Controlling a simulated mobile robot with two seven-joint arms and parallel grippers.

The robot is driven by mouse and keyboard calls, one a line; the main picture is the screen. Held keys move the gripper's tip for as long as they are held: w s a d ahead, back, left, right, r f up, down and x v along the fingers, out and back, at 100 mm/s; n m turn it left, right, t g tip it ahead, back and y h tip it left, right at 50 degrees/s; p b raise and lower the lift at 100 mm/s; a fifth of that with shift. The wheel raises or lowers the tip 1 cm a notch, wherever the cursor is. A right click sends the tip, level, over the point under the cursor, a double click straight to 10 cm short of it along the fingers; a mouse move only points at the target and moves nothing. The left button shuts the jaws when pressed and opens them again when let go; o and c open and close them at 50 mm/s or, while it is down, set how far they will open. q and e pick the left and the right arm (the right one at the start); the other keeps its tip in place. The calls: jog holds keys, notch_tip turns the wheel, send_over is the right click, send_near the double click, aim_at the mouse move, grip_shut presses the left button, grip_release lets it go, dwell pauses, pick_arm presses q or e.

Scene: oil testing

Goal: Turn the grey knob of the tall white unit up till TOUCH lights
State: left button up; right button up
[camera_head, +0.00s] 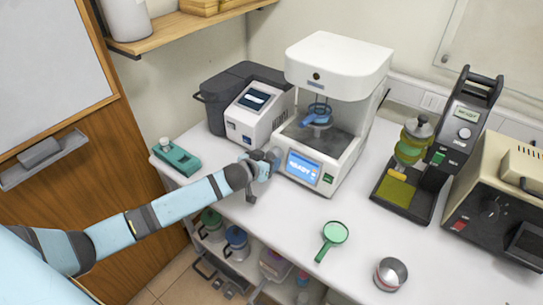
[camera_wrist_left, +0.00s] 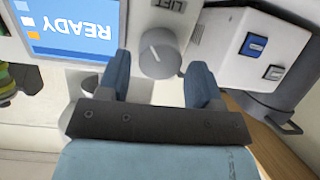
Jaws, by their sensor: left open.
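The tall white unit (camera_head: 340,62) stands on the bench, and its blue screen (camera_head: 303,168) reads READY. In the left wrist view the screen (camera_wrist_left: 70,25) appears upside down at top left. The grey knob (camera_wrist_left: 160,53) is on the unit's front beside a label reading LIFT. My left gripper (camera_head: 264,164) is at the unit's lower front, left of the screen, and hides the knob in the head view. In the left wrist view my left gripper (camera_wrist_left: 159,66) is open, with one finger on each side of the knob. Contact cannot be told. No lit TOUCH shows.
A smaller white device (camera_head: 254,115) and a dark grey case (camera_head: 218,95) stand left of the unit. A teal box (camera_head: 176,157) lies at the bench's left. A green magnifier (camera_head: 334,234) and a metal tin (camera_head: 391,273) lie in front. A black stand (camera_head: 404,190) is at right.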

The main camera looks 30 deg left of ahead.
aim_at(270, 158)
pick_arm(q)
jog(key=shift+x, duration=1.55)
jog(key=c, duration=0.6)
jog(key=shift+m+p, duration=0.3)
jog(key=shift+m, duration=1.1)
jog(key=o, duration=0.6)
jog(key=shift+a, duration=0.1)
